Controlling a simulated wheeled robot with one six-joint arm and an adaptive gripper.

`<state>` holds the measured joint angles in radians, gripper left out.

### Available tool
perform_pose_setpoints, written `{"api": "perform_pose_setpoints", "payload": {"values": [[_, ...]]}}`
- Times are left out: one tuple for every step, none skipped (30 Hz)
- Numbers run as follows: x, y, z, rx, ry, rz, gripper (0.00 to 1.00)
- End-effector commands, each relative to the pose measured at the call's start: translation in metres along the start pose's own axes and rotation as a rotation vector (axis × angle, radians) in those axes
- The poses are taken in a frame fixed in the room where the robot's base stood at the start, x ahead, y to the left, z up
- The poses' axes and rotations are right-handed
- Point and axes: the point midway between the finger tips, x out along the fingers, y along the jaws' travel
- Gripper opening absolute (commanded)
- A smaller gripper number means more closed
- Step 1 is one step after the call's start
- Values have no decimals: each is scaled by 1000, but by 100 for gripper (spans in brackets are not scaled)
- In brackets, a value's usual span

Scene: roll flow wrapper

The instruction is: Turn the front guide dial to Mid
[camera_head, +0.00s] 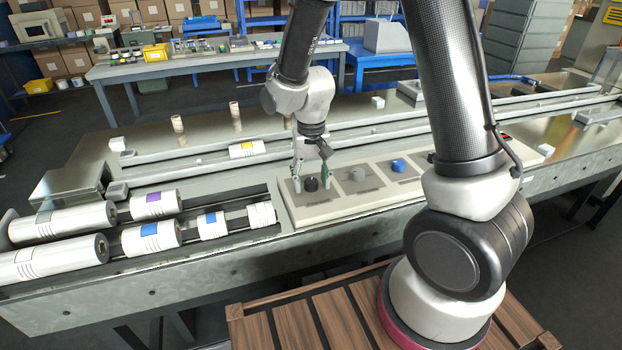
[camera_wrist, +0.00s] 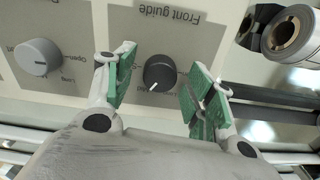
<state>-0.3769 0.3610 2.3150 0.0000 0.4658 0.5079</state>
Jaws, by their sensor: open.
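The front guide dial (camera_wrist: 160,76) is a dark round knob with a white pointer line, below an upside-down "Front guide" label in the wrist view. Its pointer aims to the lower left in that view. The dial also shows in the head view (camera_head: 311,184) at the left end of the grey panel. My gripper (camera_wrist: 161,90) is open, with its green-padded fingers on either side of the dial and gaps visible to both. It also shows over the panel in the head view (camera_head: 312,186).
A grey knob (camera_wrist: 37,57) sits beside the dial on the panel (camera_head: 300,213). A blue knob (camera_head: 398,165) lies farther right. White film rolls (camera_head: 151,235) lie left of the panel, close to my gripper. Long rails run behind it.

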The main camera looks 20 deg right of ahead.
Motion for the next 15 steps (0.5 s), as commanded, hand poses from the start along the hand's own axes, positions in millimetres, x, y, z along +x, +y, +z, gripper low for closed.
{"api": "perform_pose_setpoints", "payload": {"values": [[-5, 0, -1, 0, 3, -1, 55], [-8, 0, -1, 0, 3, -1, 55], [-15, -1, -1, 0, 4, -2, 55], [-20, -1, -1, 0, 5, -3, 55], [-26, -1, -2, 0, 6, -3, 55], [-36, -1, -2, 0, 6, -4, 55], [-42, -1, -2, 0, 6, -4, 55], [-50, -1, -2, 0, 7, -4, 55], [-59, -1, -1, 0, 6, -3, 55], [-66, -1, -1, 0, 6, -3, 55], [-72, -1, -2, 0, 6, -4, 55], [-81, -1, -1, 0, 6, -3, 55], [-86, 0, -1, 0, 5, -3, 55], [-92, 0, -1, 0, 5, -3, 55], [-98, 0, -1, 0, 4, -2, 55]]}}
